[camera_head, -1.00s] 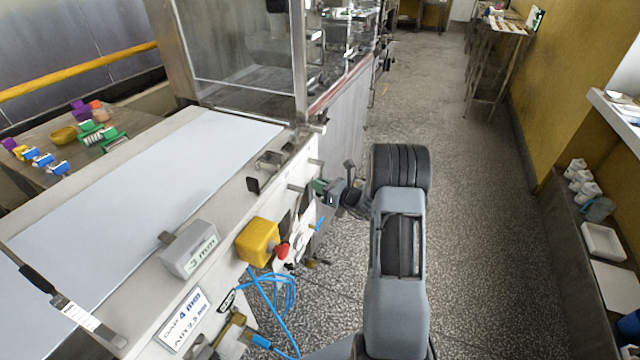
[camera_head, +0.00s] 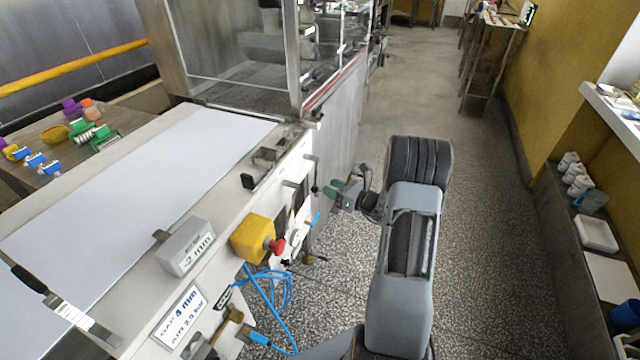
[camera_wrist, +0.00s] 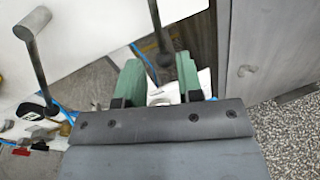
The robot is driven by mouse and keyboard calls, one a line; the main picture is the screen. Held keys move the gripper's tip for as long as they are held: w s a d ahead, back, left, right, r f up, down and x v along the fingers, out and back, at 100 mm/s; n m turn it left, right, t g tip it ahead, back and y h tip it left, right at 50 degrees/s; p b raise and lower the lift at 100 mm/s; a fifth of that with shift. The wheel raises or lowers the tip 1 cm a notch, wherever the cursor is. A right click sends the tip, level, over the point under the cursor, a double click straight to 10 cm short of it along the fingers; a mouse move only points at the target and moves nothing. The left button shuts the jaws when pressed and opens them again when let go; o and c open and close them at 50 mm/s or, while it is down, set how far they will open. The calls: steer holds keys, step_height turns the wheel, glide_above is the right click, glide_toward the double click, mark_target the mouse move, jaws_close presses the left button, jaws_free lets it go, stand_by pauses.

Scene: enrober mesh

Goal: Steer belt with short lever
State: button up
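The white belt (camera_head: 130,190) runs along the machine's top at the left. A grey display box (camera_head: 186,246) by its near edge reads about -2 mm. My gripper (camera_head: 328,190), with green fingers, is at the machine's side panel. In the wrist view my gripper (camera_wrist: 158,64) is open, its fingers apart. A thin lever with a dark knob (camera_wrist: 165,60) reaches down between them; the gap looks wider than the knob. I cannot tell whether either finger touches it. A second lever with a grey cylindrical handle (camera_wrist: 32,22) stands left of the fingers, apart from them.
A yellow box with a red button (camera_head: 255,238) and blue hoses (camera_head: 268,290) are on the side panel near my arm. A clear guard (camera_head: 240,50) stands behind the belt. The speckled floor at right is clear up to a wall shelf (camera_head: 570,240).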

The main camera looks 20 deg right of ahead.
steer(key=v, duration=0.7)
steer(key=shift+s, duration=0.1)
stand_by(0.4)
steer(key=s+a+f+n+g+y, duration=0.1)
steer(key=s+a+f+n+g, duration=0.3)
steer(key=n+g, duration=0.1)
steer(key=s+a+r+n+g+h+p, duration=0.25)
steer(key=s+a+r+n+g, duration=0.35)
steer(key=s+a+n+g, duration=0.45)
steer(key=s+a+r+n+t+h+p, duration=0.1)
steer(key=a+r+n+t+h+p, duration=0.1)
steer(key=r+n, duration=0.6)
steer(key=s+a+r+n+t+h+p, duration=0.1)
steer(key=a+r+n+t+h+p, duration=0.1)
steer(key=r+n+h+p, duration=0.2)
step_height(320, 180, up, 7)
steer(key=n+h, duration=0.2)
steer(key=n, duration=0.2)
steer(key=shift+s+a+f, duration=0.2)
steer(key=shift+s+a, duration=0.1)
stand_by(3.0)
